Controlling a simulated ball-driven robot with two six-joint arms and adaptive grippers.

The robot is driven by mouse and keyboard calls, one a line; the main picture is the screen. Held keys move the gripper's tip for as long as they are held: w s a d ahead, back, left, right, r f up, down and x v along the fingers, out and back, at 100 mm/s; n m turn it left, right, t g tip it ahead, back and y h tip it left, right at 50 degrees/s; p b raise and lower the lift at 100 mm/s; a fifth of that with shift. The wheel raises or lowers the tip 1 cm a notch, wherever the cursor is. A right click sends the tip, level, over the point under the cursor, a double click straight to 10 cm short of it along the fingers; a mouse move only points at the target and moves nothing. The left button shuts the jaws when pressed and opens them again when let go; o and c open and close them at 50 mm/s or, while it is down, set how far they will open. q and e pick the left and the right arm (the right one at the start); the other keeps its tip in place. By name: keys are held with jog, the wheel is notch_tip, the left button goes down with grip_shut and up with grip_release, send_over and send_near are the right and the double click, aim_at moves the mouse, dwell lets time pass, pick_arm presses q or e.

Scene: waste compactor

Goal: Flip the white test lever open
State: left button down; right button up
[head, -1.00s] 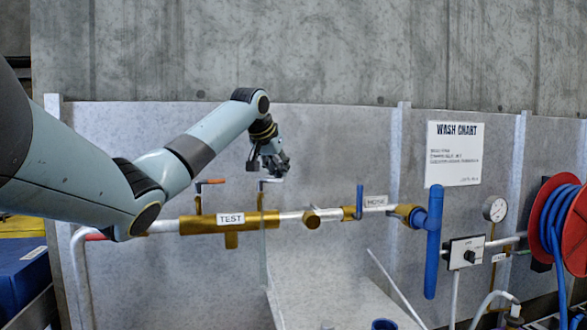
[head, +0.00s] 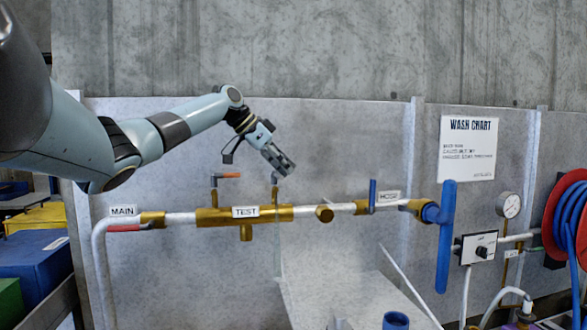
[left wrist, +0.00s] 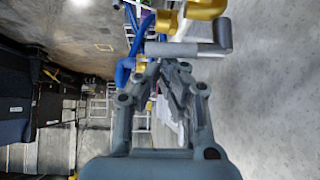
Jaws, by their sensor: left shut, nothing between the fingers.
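The brass TEST valve body (head: 225,216) sits on the white pipe under the TEST label (head: 246,212). The white test lever (head: 275,179) stands on a thin brass stem at the body's right end and looks short from here. In the left wrist view, the pale lever (left wrist: 188,48) and its elbow lie across the picture just beyond my fingers. My left gripper (head: 285,167) is shut and empty, tilted down to the right, just above the lever. I cannot tell whether it touches the lever. My right gripper is not in view.
An orange-handled lever (head: 227,175) stands left of the white one. A red MAIN handle (head: 124,228), a blue HOSE lever (head: 373,195) and a big blue handle (head: 446,236) sit along the pipe. A grey panel (head: 340,150) stands close behind.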

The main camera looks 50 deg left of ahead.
pick_arm(q)
jog(key=shift+s, duration=0.3)
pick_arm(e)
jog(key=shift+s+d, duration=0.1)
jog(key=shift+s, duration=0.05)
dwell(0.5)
pick_arm(q)
notch_tip(320, 180, up, 8)
jog(key=s+a+b, duration=0.1)
jog(key=s, duration=0.1)
jog(key=shift+s+r+b, duration=0.15)
jog(key=shift+s+b, duration=0.2)
jog(key=shift+s, duration=0.05)
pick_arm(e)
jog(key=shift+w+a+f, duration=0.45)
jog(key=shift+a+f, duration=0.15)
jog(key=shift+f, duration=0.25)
